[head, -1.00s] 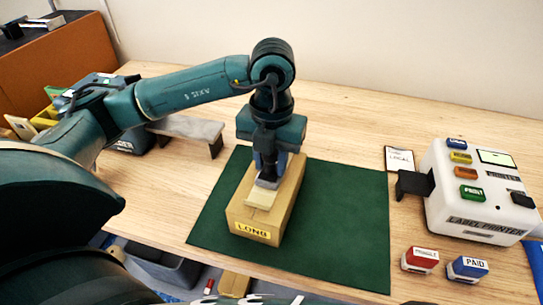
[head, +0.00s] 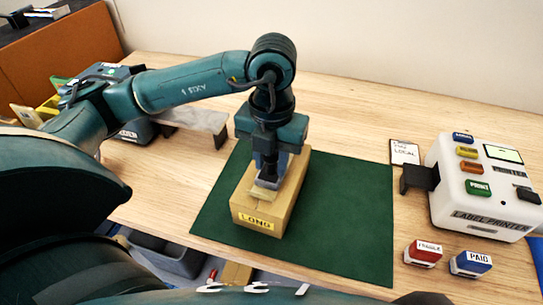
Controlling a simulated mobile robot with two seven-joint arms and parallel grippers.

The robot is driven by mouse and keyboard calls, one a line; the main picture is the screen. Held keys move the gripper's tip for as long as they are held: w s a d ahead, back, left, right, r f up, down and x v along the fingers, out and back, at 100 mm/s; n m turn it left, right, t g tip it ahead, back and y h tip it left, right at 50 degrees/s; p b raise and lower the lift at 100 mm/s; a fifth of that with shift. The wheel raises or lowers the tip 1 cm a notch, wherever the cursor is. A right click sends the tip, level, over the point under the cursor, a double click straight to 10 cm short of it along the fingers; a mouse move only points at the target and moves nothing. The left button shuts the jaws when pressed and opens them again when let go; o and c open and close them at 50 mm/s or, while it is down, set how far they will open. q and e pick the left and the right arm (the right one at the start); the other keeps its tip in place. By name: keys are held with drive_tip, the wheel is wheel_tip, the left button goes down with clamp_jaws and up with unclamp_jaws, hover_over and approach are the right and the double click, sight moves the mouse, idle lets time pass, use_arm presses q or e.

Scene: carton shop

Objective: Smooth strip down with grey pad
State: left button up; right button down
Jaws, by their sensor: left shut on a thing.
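A long cardboard carton (head: 285,205) labelled LONG lies on the green mat (head: 345,225). A pale tan strip (head: 262,193) runs along the middle of its top towards the near end. My left gripper (head: 268,172) points down over the carton and is shut on the grey pad (head: 268,183). The pad is at the strip on the carton's top; whether it presses on it is hard to tell. The strip's far part is hidden behind the gripper. My right gripper is not in view.
A white label printer (head: 480,200) stands at the right, with a FRAGILE stamp (head: 423,253) and a PAID stamp (head: 471,263) in front. A LOCAL card (head: 404,152) lies behind the mat's right corner. A grey bench-like stand (head: 195,122) is at the left. The mat's right half is clear.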

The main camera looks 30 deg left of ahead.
use_arm(q)
drive_tip(key=shift+s+f, duration=0.1)
drive_tip(key=shift+s, duration=0.15)
drive_tip(key=shift+s+d, duration=0.2)
drive_tip(key=shift+s, duration=0.75)
drive_tip(key=shift+s, duration=0.15)
drive_tip(key=shift+s+d, duration=0.2)
drive_tip(key=shift+s, duration=0.8)
